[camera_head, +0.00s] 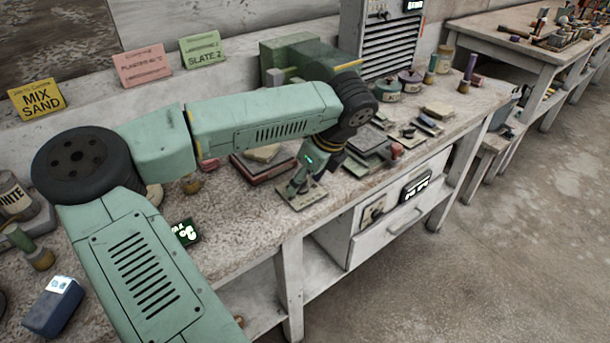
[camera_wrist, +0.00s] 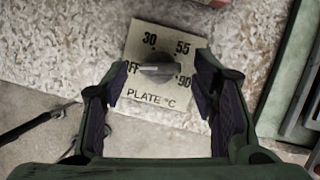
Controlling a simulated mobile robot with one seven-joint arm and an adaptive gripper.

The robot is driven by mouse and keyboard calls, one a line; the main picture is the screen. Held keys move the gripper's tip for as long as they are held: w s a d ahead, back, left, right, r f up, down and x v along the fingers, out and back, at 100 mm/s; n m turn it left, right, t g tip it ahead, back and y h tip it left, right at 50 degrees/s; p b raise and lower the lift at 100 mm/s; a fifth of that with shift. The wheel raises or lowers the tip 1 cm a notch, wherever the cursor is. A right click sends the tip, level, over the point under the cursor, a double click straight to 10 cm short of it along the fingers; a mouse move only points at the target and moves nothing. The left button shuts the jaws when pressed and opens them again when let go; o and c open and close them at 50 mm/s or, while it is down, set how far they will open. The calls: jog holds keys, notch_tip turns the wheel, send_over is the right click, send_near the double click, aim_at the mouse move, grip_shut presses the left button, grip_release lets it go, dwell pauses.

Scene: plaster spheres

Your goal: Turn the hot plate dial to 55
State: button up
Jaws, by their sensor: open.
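The dial plate (camera_wrist: 144,42) is a beige square marked OFF, 30, 55, 90 and "PLATE °C". The grey dial (camera_wrist: 158,70) sits at its middle, and its narrow light bar lies roughly level, with the left end toward OFF. My gripper (camera_wrist: 160,82) is open, one finger on each side of the dial, with gaps between fingers and dial. In the head view my gripper (camera_head: 302,180) points down over the dial plate (camera_head: 312,197) near the bench's front edge and hides the dial there.
A stack of flat slabs (camera_head: 262,165) lies left of my gripper. Trays and small tools (camera_head: 372,142) lie to its right. A drawer unit (camera_head: 400,215) is below the bench.

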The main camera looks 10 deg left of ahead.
jog(key=shift+c, duration=0.3)
jog(key=c, duration=1.1)
